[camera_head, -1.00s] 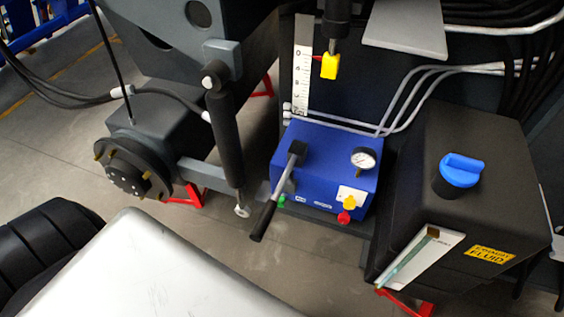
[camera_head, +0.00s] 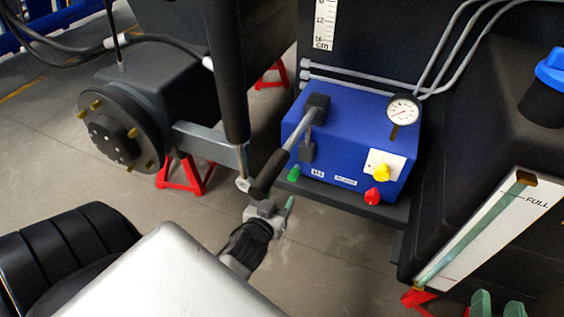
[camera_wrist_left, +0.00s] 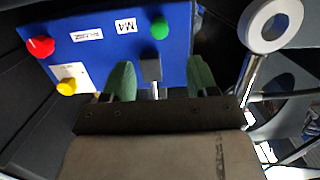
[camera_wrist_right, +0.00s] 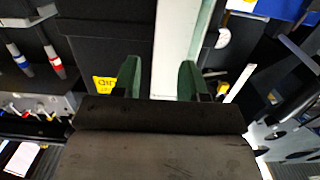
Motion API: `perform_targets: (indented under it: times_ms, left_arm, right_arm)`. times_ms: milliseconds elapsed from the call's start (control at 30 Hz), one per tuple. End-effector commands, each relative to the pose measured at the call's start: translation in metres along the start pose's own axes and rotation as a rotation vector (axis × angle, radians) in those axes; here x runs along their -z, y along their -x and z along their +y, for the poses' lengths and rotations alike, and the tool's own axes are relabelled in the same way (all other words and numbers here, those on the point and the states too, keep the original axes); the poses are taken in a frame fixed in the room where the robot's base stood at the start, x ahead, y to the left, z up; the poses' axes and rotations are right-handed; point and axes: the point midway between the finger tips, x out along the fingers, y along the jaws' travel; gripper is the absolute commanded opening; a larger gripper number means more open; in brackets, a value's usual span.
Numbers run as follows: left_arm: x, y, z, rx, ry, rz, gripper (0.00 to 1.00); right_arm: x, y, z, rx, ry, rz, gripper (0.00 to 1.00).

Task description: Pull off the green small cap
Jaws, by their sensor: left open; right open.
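The green small cap (camera_head: 294,174) is on the lower left of the front of the blue box (camera_head: 345,150). It also shows in the left wrist view (camera_wrist_left: 160,28), beyond and a little above the fingertips. My left gripper (camera_head: 280,212) is open, below and left of the cap and apart from it, near the black handle of the box's lever (camera_head: 270,172). In the left wrist view the open left fingers (camera_wrist_left: 160,78) have a grey block and a metal rod showing between them. My right gripper (camera_head: 498,304) is open at the lower right edge of the head view, far from the cap.
A red knob (camera_head: 372,197) and a yellow knob (camera_head: 381,172) are on the box's right side. A hanging cylinder rod with a ring end (camera_head: 243,184) is close to my left gripper. A black fluid tank (camera_head: 470,150) with a sight gauge stands at the right.

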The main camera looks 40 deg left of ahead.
Motion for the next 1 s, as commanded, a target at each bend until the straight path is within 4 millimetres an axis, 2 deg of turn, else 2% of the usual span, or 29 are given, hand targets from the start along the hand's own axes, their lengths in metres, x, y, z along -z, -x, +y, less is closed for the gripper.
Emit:
perform_targets:
  times_ms: [267, 533, 733, 1000]
  left_arm:
    - [-0.001, -0.043, 0.001, -0.002, -0.003, 0.003, 0.58]
    - [-0.001, -0.084, 0.001, -0.002, -0.003, 0.001, 0.58]
    - [-0.001, -0.100, 0.001, -0.002, -0.001, -0.001, 0.58]
    - [0.000, -0.104, 0.001, -0.001, -0.001, -0.002, 0.58]
  right_arm:
    - [0.028, -0.002, -0.005, 0.014, -0.005, 0.240, 0.43]
    - [0.061, 0.009, -0.011, 0.029, -0.014, 0.519, 0.43]
    - [0.074, 0.017, -0.013, 0.034, -0.019, 0.637, 0.43]
    - [0.078, 0.019, -0.013, 0.036, -0.021, 0.671, 0.43]
